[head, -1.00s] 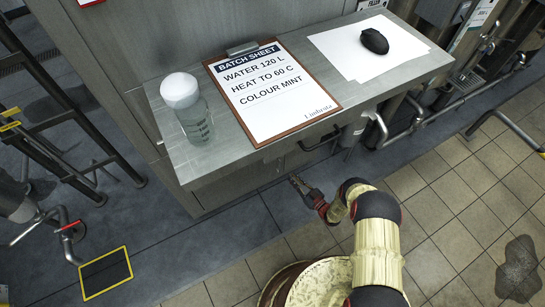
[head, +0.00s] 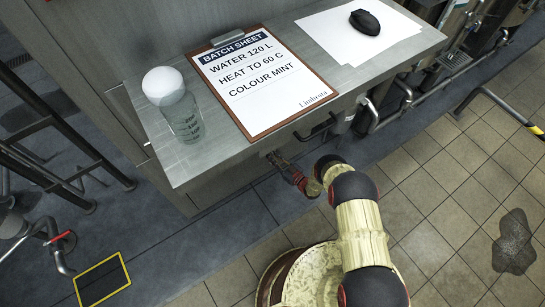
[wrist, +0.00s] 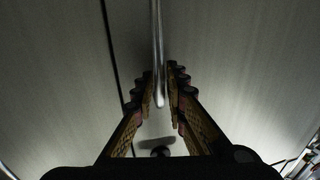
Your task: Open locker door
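The brushed-grey locker door front (wrist: 225,60) fills most of the wrist view, with a dark vertical seam to the left of the handle. A round metal bar handle (wrist: 157,45) runs down from the top of that view, and its lower end is between my fingertips. My gripper (wrist: 160,92) is open, with a finger on each side of the bar; I cannot tell whether either touches it. In the head view my gripper (head: 272,157) is at the grey cabinet front (head: 235,182), below the counter edge. The counter hides the bar handle there.
The counter (head: 185,158) overhangs my gripper and carries a clipboard (head: 265,92), a bottle (head: 183,118), white paper (head: 335,45) and a black mouse (head: 371,21). A dark handle (head: 316,130) projects from its front. Tiled floor to the right is open, with a dark puddle (head: 513,242).

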